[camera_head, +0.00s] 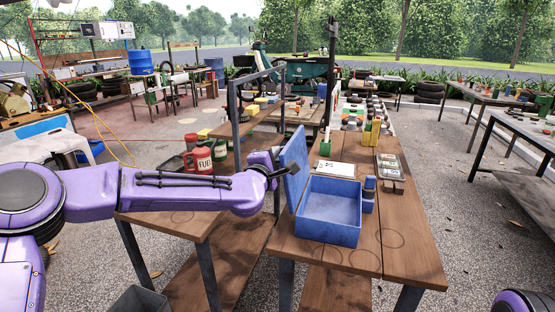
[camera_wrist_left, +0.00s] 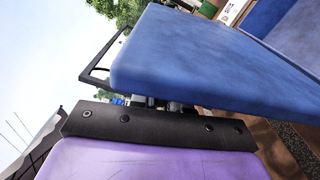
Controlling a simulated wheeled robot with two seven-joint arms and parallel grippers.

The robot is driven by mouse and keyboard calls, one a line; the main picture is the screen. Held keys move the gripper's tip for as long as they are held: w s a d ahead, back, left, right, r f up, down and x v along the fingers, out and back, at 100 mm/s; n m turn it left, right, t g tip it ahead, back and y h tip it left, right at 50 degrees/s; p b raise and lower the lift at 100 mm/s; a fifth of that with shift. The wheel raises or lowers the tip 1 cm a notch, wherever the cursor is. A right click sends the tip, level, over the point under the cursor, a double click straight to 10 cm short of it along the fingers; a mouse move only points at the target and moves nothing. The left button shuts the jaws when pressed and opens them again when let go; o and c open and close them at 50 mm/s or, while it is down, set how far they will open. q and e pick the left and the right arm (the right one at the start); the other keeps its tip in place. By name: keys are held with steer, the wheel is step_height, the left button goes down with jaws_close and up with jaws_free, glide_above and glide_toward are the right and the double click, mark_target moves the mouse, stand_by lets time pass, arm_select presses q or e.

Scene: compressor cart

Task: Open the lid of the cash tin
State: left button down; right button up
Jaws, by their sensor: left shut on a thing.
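The blue cash tin (camera_head: 330,232) stands on the wooden table, its open, empty-looking inside facing up. Its blue lid (camera_head: 295,152) stands up steeply along the tin's left side, well away from the opening. My left gripper (camera_head: 286,170) reaches in from the left and is shut on the lid near its edge. In the left wrist view the lid (camera_wrist_left: 200,60) fills the space just beyond the dark gripper body (camera_wrist_left: 150,125), and the fingertips are mostly hidden by it. Part of the tin shows at the top right there. My right gripper is not in view.
Beside the tin on the table (camera_head: 400,245) are a small blue item (camera_head: 369,193), a white sheet (camera_head: 334,168) and a tray with grey items (camera_head: 389,167). A red fuel can (camera_head: 202,160) is left of my gripper. The table's front is clear.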

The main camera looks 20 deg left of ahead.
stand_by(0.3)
arm_select(q)
steer(key=c, duration=1.2)
jaws_free()
steer(key=shift+s, duration=0.15)
steer(key=s, duration=0.3)
steer(key=s+b, duration=0.1)
steer(key=s, duration=0.3)
steer(key=s+b, duration=0.1)
steer(key=s, duration=0.2)
steer(key=shift+s+a, duration=0.15)
steer(key=shift+a, duration=0.1)
